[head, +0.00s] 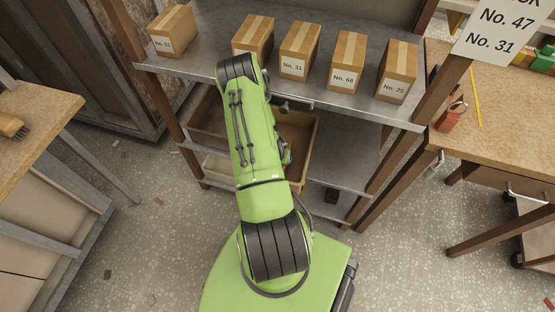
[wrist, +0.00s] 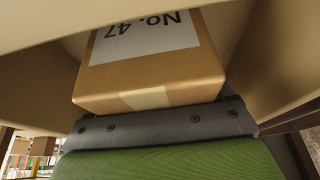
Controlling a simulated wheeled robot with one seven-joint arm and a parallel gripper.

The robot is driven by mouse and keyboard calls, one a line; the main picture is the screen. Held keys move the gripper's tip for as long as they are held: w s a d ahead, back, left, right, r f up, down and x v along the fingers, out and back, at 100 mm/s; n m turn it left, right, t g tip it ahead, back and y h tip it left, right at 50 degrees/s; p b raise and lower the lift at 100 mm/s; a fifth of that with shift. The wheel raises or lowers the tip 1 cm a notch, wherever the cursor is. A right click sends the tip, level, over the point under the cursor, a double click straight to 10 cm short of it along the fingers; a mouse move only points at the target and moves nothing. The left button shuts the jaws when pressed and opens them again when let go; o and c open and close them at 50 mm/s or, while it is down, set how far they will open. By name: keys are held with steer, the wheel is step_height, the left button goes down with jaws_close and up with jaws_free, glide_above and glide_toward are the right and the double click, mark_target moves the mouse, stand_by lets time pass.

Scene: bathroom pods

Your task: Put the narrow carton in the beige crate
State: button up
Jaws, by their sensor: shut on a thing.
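A brown carton (wrist: 150,75) labelled No. 47 fills the middle of the wrist view, its label upside down. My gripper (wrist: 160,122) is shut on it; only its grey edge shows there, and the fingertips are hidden. Beige panels, apparently walls of the beige crate (wrist: 270,60), surround the carton on both sides and above it in the picture. In the head view the crate (head: 310,140) stands on a lower shelf, largely hidden behind my green arm. I cannot tell whether the carton touches the crate's bottom.
Several taped cartons, including No. 31 (head: 294,66) and No. 25 (head: 392,88), stand on the metal upper shelf (head: 350,100). A sign (head: 500,28) lists No. 47 and No. 31. Wooden benches stand left (head: 45,110) and right (head: 500,130).

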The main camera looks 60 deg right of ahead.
steer(key=o, duration=1.3)
steer(key=shift+f, duration=0.1)
steer(key=shift+c, duration=0.2)
steer(key=p+v, duration=0.4)
steer(key=v, duration=0.8)
steer(key=shift+s, duration=0.1)
steer(key=shift+w+r, duration=0.25)
steer(key=shift+r, duration=0.15)
steer(key=w+a+r+n+t+y, duration=0.1)
steer(key=w+a+r+n, duration=0.1)
steer(key=w+a+r, duration=0.35)
steer(key=w+a+r+n+t, duration=0.1)
steer(key=w+a+r+n, duration=0.15)
steer(key=r, duration=0.55)
steer(key=w+a+r+n+t+y, duration=0.1)
steer(key=w+a+r+n, duration=0.1)
steer(key=w+a+r, duration=0.4)
steer(key=s+a+r+n+t+y, duration=0.15)
steer(key=s+a+r+n, duration=0.35)
steer(key=a+r, duration=0.7)
steer(key=s+a+r+n, duration=0.4)
steer(key=s+r, duration=0.1)
steer(key=s, duration=0.4)
steer(key=shift+a+y, duration=0.25)
steer(key=shift+y, duration=0.2)
